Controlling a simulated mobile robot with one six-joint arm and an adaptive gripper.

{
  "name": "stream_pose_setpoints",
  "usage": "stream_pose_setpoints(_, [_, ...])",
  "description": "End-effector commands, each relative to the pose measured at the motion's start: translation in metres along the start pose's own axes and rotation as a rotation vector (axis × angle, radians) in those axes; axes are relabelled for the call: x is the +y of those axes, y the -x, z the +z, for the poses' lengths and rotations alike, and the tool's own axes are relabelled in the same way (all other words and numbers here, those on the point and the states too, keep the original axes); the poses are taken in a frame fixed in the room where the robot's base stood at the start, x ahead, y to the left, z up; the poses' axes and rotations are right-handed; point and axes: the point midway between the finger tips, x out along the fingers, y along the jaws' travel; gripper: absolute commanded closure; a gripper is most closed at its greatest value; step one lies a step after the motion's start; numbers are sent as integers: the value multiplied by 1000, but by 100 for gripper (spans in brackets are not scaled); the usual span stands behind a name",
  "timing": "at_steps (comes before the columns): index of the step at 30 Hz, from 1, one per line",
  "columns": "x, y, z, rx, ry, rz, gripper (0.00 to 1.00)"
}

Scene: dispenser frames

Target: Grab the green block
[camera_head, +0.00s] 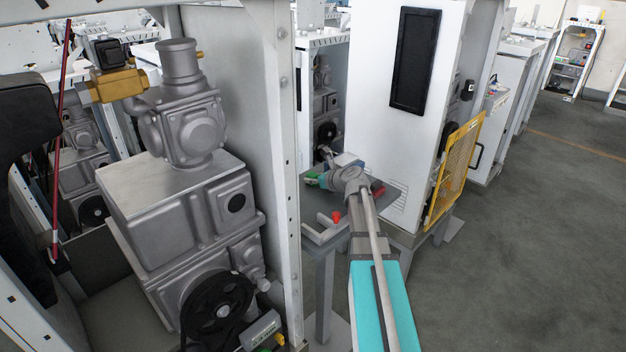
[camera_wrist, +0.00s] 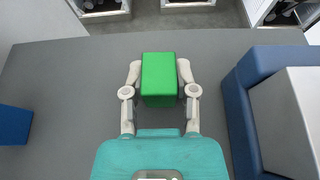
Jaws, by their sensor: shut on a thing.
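The green block (camera_wrist: 159,75) is between the two fingers of my gripper (camera_wrist: 160,84) in the wrist view. The fingers are shut on its left and right sides. The grey table top (camera_wrist: 70,80) lies below the block; I cannot tell whether the block touches it. In the head view a small green patch of the block (camera_head: 312,178) shows at the left end of my arm, over the small grey table (camera_head: 325,195). My arm hides most of the gripper there.
A blue block (camera_wrist: 14,124) lies at the left of the table in the wrist view. In the head view a red object (camera_head: 336,216) is near the table's front, beside a tall white cabinet (camera_head: 372,130).

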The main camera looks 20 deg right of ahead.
Motion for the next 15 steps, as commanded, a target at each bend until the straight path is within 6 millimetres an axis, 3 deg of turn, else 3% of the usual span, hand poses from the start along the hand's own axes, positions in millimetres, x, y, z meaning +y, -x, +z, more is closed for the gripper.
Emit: stream_pose_setpoints(15, [3,21,35,0,-1,-1,100])
